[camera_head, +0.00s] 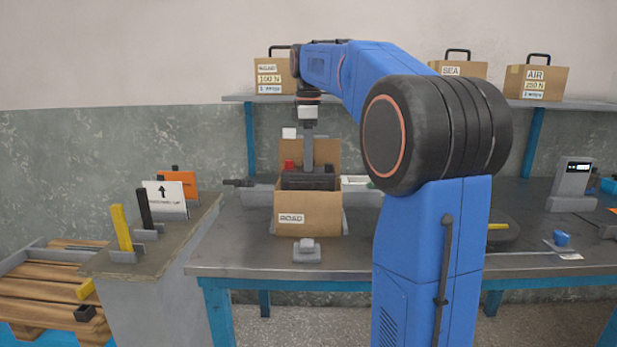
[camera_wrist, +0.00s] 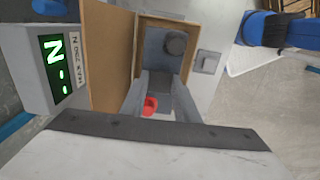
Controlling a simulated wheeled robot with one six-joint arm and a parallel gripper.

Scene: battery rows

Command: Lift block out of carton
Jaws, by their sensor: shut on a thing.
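The open brown carton (camera_head: 308,214) marked ROAD stands on the workbench with its back flap up; it also shows in the wrist view (camera_wrist: 110,60). The dark block (camera_head: 320,182) sits inside it, its top near the rim and its lower part hidden by the carton's front wall. A red cap (camera_head: 289,165) shows on the block's left side, and in the wrist view (camera_wrist: 150,104). My gripper (camera_head: 308,168) points down into the carton from above and is shut on the block. I cannot tell whether the block is clear of the carton's floor.
Cartons (camera_head: 450,69) stand on the shelf behind. A small grey piece (camera_head: 307,250) lies in front of the carton. A display device (camera_head: 571,184) stands at right. A side stand (camera_head: 160,235) with upright yellow and black bars and a pallet (camera_head: 62,285) are at left.

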